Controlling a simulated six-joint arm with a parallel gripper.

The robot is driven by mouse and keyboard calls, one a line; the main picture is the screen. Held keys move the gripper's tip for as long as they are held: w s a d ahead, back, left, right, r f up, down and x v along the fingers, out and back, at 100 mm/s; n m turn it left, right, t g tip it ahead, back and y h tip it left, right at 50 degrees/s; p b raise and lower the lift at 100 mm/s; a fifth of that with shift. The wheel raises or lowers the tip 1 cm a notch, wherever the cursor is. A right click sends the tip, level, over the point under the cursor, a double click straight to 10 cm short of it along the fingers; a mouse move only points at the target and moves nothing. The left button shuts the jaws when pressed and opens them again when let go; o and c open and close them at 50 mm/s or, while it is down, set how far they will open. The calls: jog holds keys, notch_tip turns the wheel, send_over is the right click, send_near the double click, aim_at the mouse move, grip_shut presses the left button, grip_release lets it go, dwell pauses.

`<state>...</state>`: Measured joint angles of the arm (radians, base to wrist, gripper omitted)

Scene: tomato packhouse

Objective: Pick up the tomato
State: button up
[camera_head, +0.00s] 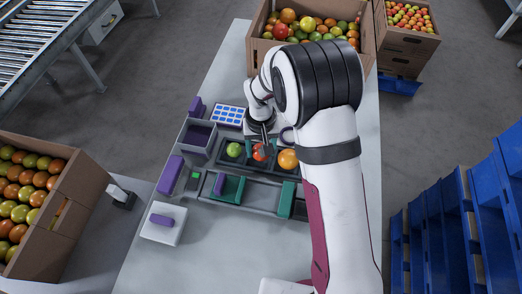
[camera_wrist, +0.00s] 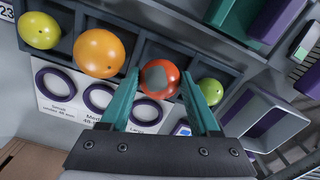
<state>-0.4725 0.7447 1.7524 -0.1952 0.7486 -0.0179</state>
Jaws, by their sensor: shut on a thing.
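A red tomato (camera_wrist: 167,93) with a dull grey patch sits in a compartment of the dark sorting tray (camera_head: 246,165). In the wrist view it is between the teal fingers of my gripper (camera_wrist: 160,76), one on each side, and the gripper is shut on it. In the head view the red tomato (camera_head: 259,156) is partly covered by my gripper (camera_head: 264,147). An orange tomato (camera_wrist: 99,53) and a green tomato (camera_wrist: 209,92) lie in the compartments on either side. A yellow-green tomato (camera_wrist: 39,31) is at the far end, hidden by my arm in the head view.
A size card with purple rings (camera_wrist: 101,97) lies along the tray. A grey bin (camera_head: 197,139), a scale with a purple block (camera_head: 162,221) and teal-ended fixtures (camera_head: 230,188) stand close by. A full tomato carton (camera_head: 368,47) is at the table's far end. The front table is clear.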

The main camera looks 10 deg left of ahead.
jog(key=r, duration=0.3)
jog(key=shift+d+r, duration=0.2)
jog(key=shift+d, duration=0.15)
jog(key=d+r, duration=0.6)
jog(key=d, duration=0.4)
jog(key=w+a, duration=0.1)
jog(key=a, duration=2.8)
jog(key=f, duration=0.9)
jog(key=shift+a+f, duration=0.2)
jog(key=shift+f, duration=0.05)
jog(key=shift+f, duration=0.55)
jog(key=o, duration=1)
jog(key=c, duration=0.3)
jog(key=shift+c, duration=0.2)
